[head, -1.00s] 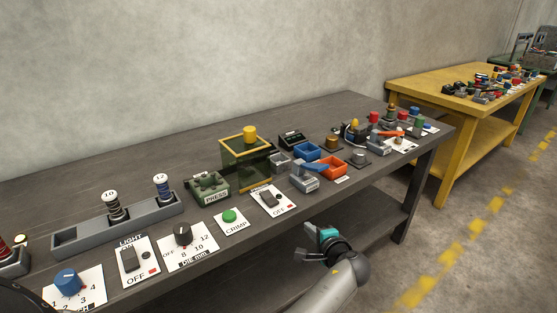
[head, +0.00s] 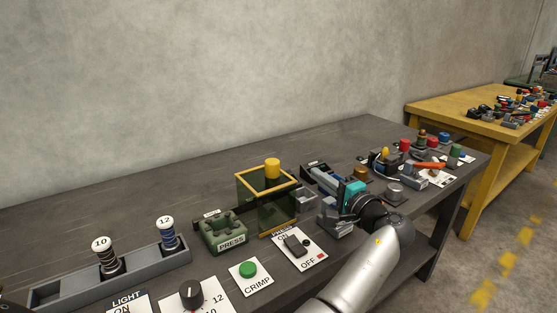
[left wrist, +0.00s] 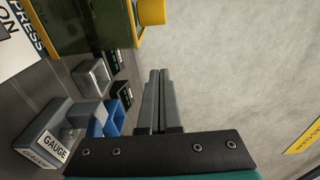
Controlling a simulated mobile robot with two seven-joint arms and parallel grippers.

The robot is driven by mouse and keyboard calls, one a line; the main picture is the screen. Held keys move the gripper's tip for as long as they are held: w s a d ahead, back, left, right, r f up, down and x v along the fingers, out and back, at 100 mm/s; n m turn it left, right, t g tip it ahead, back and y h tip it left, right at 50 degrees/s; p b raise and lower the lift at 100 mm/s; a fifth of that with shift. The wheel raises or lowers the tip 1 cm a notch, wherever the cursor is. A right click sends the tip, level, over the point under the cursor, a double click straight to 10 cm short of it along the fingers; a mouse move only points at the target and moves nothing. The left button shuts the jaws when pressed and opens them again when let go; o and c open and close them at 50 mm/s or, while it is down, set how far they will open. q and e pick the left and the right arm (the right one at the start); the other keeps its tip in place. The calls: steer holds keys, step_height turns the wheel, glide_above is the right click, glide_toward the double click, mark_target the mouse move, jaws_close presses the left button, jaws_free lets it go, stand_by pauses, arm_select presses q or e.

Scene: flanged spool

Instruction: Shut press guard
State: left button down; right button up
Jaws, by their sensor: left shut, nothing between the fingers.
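The press guard (head: 264,212) is a see-through greenish box with a yellow frame and a yellow knob (head: 272,168) on top. It stands on the bench beside a green block labelled PRESS (head: 225,232). In the left wrist view, the guard (left wrist: 95,25) and its yellow knob (left wrist: 152,12) show at the top. My left gripper (head: 312,172), with a teal body, is just right of the guard, above the bench. Its fingers (left wrist: 160,75) are together and empty, apart from the knob. Whatever lies behind the gripper is partly hidden. My right gripper is out of view.
In front stand a PRESS switch plate (head: 308,262), a green CRIMP button (head: 248,269) and a dial (head: 190,295). A grey rack (head: 70,290) with two spools is at left. Small bins and a GAUGE block (left wrist: 55,145) crowd the gripper. The back of the bench is clear.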

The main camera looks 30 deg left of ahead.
mark_target(286, 177)
arm_select(q)
steer(key=shift+w+a+r+b, duration=0.1)
steer(key=shift+a+b, duration=0.25)
steer(key=shift+a, duration=1.95)
steer(key=shift+w+a+b, duration=0.1)
steer(key=shift+a+b, duration=0.25)
steer(key=shift+a, duration=1.9)
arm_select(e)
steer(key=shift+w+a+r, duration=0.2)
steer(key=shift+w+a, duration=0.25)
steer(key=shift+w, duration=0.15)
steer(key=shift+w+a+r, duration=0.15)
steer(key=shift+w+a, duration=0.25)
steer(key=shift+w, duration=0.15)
arm_select(q)
steer(key=shift+s, duration=0.15)
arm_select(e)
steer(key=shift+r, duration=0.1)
